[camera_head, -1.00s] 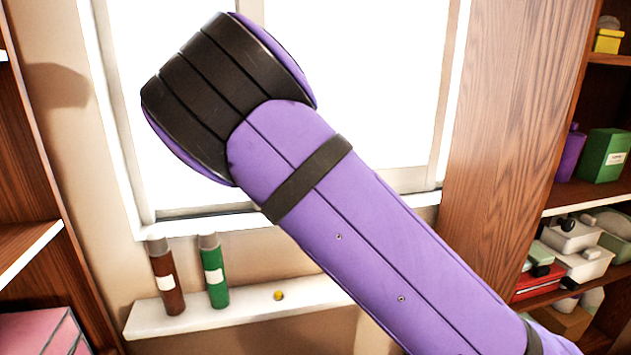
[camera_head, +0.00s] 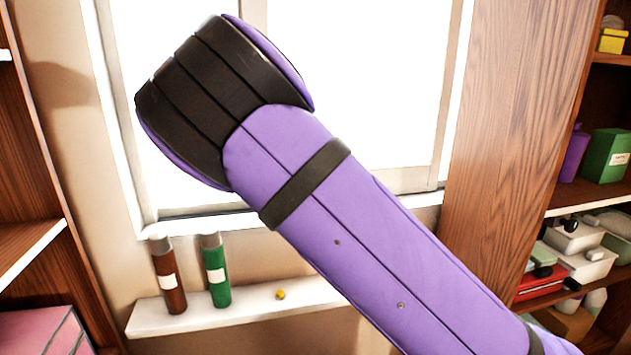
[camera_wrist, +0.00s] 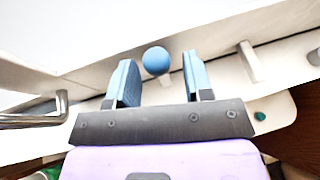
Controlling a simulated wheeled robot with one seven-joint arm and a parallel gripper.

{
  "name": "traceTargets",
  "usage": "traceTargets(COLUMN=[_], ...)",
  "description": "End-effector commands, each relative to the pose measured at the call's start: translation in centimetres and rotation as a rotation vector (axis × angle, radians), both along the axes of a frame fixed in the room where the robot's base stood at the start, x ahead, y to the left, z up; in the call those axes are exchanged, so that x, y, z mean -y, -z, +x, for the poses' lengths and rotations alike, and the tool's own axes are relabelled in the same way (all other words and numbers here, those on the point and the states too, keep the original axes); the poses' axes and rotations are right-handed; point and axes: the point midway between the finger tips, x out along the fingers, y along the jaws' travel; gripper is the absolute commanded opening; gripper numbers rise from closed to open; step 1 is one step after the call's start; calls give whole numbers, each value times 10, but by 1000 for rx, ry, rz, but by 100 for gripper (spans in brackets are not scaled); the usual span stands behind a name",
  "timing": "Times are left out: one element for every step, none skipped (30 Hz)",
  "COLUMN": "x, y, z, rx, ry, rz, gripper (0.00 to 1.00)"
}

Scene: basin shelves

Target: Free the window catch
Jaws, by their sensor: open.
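A round blue knob (camera_wrist: 156,60) shows in the wrist view against the pale window frame, with a short pale stem below it. It may be part of the window catch; I cannot tell for sure. My gripper (camera_wrist: 157,66) is open, with one blue finger on each side of the knob in the picture. Gaps show between the knob and both fingers. How deep the knob lies between them is unclear. In the head view, my purple arm covers part of the window (camera_head: 355,90) and hides the gripper and the knob.
A metal bar handle (camera_wrist: 38,118) is left of my gripper in the wrist view. Below the window, a narrow white ledge (camera_head: 245,312) holds a brown bottle (camera_head: 168,278), a green bottle (camera_head: 215,272) and a small yellow ball (camera_head: 280,294). Loaded wooden shelves (camera_head: 560,195) stand at right.

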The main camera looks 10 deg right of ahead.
Motion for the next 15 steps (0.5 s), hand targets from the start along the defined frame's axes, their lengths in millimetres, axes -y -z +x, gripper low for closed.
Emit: traceTargets(x=[-2,-2,-4,-4,-5,-6,-8,-9,-10,-11,-11,-13,-13,-14,-15], y=[-2,-3,-4,-6,-8,-10,-13,-15,-17,-19,-21,-23,-25,-27,-29], z=[-4,-7,-11,-14,-18,-24,-28,-32,-38,-42,-46,-51,-55,-59,-64], rx=[0,0,-1,0,0,-1,0,0,-1,0,0,-1,-1,0,-1], ry=[-1,-2,-2,-2,-3,-1,-4,-3,-3,-3,-3,-4,-3,-3,-3], rz=[0,0,0,1,1,2,2,1,1,0,0,0,1,0,1], gripper=[47,47,47,47,47,47,47,47,47,47,47,47,47,47,47])
